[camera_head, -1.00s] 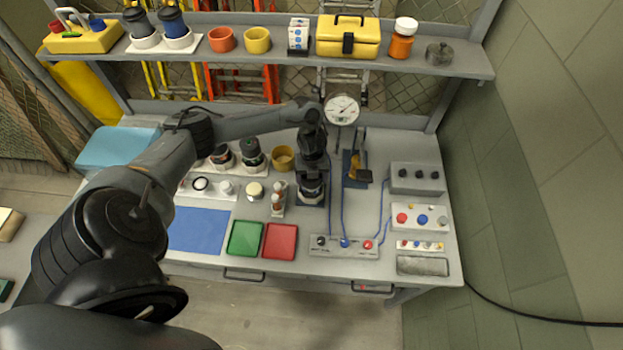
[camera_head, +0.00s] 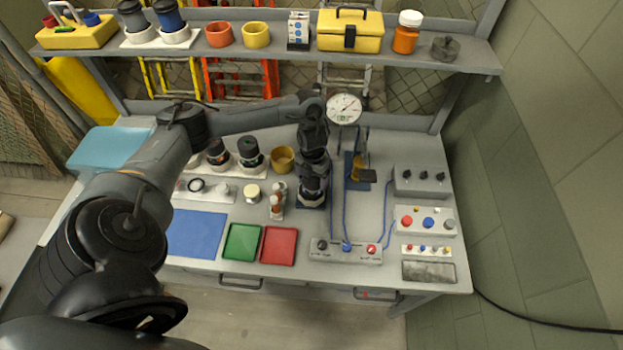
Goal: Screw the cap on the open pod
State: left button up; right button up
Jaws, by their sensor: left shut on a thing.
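My left gripper (camera_head: 313,181) points down near the middle of the bench, shut on what appears to be the cap, which its fingers and wrist mostly hide. Directly below is a whitish pod (camera_head: 311,198) on a dark blue base plate. I cannot tell whether cap and pod touch. Two dark pods with white collars, a left one (camera_head: 217,154) and a right one (camera_head: 249,153), stand at the back left of the bench. My right gripper is not in view.
A yellow-brown cup (camera_head: 283,159) and a small bottle rack (camera_head: 277,206) stand left of the gripper. A dial gauge (camera_head: 344,109) stands behind it. Green (camera_head: 242,242) and red (camera_head: 279,245) trays lie at front left. A control box (camera_head: 346,250) with blue cables is in front.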

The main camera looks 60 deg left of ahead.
pick_arm(q)
jog(key=m+b, duration=0.1)
jog(key=m, duration=0.3)
jog(key=shift+w+d, duration=0.1)
jog(key=shift+d, duration=0.05)
jog(key=o, duration=0.9)
jog(key=shift+d+f, duration=0.1)
